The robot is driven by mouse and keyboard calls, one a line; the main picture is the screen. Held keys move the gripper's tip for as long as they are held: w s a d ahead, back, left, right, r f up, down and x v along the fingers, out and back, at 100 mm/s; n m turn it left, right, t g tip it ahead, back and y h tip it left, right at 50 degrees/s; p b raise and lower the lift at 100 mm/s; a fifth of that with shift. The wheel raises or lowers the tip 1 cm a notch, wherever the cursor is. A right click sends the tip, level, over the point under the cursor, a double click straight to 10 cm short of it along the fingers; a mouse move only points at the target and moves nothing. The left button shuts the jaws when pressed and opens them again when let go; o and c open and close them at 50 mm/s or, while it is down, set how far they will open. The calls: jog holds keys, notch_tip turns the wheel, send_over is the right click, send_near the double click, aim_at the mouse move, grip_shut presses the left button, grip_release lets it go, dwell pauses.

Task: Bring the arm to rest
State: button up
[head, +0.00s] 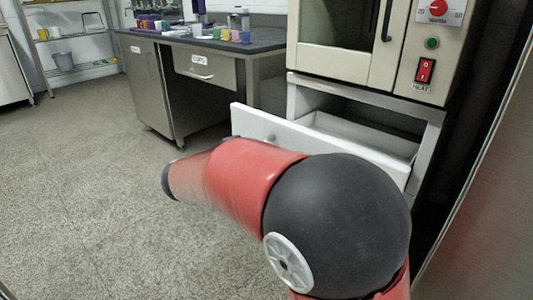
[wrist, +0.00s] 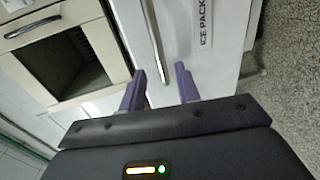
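My red and black arm (head: 335,225) stretches across the front of the head view, over the floor and before a pulled-out white drawer. My gripper is hidden in that view. Beyond the fingers is a white panel (wrist: 185,55) with a long metal handle (wrist: 156,38) and a label reading "ICE PACK". I cannot tell how far the fingertips are from it.
The white drawer (head: 365,138) stands open under a cream oven (head: 345,45) with a red switch (head: 425,71). A dark-topped workbench (head: 245,42) holds several small coloured containers. A metal shelf rack (head: 70,35) is at the far left. The speckled floor (head: 80,190) at left is clear.

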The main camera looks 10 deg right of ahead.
jog(key=s+d+r+m+g+y+p, duration=0.1)
jog(key=s+d+m+g+y+p, duration=0.4)
jog(key=s+d, duration=0.8)
jog(key=s+a+r+m+y+p, duration=0.1)
jog(key=s+a+y+p, duration=0.1)
jog(key=s, duration=0.5)
jog(key=s+a+r+m+t+y+p, duration=0.1)
jog(key=s+a+y+p, duration=0.2)
jog(key=s, duration=0.4)
jog(key=shift+a+r+m+y+p, duration=0.2)
jog(key=shift+a+m+y+p, duration=0.25)
jog(key=shift+y, duration=0.65)
